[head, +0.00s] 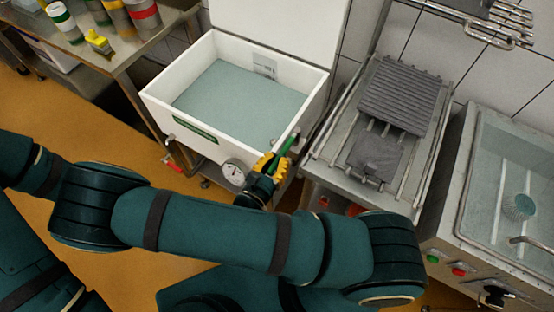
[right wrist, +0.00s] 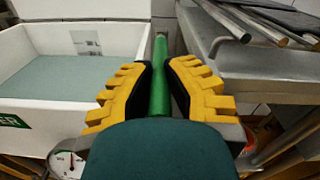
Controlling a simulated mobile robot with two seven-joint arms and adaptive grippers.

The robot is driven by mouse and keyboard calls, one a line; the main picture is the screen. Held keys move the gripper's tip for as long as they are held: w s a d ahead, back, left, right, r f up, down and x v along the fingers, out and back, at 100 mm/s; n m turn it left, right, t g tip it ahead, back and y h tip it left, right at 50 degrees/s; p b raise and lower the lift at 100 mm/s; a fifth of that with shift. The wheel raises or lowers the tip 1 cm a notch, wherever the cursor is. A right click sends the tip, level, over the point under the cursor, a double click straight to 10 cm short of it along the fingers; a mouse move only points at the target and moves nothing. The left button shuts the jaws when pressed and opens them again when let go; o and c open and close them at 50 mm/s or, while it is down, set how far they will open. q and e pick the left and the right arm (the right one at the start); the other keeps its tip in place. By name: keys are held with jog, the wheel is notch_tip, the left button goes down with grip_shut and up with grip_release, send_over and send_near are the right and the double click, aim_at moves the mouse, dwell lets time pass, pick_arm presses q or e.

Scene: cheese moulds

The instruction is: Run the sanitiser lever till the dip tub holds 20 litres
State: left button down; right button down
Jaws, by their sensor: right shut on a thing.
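The dip tub (head: 220,150) is a white open box with a raised lid, holding pale grey-green liquid (head: 240,92) well below its rim. A small marked plate (head: 265,67) is on its inner back wall; its figures are too small to read. The green sanitiser lever (head: 291,142) stands at the tub's front right corner. My right gripper (head: 271,163), with yellow fingers, is shut around the lever. In the right wrist view the lever (right wrist: 160,75) rises upright between both fingers (right wrist: 159,92). My left gripper is not in view.
A round dial (head: 235,172) sits below the tub front; its reading is unclear. A steel rack with grey ribbed mats (head: 400,95) stands close on the right, beside a steel sink (head: 515,175). A bench with jars (head: 143,14) is at upper left.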

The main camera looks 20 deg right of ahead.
jog(key=c, duration=0.9)
grip_release()
jog(key=shift+d, duration=0.1)
jog(key=shift+r, duration=0.1)
notch_tip(320, 180, up, 10)
jog(key=shift+f, duration=0.1)
dwell(0.7)
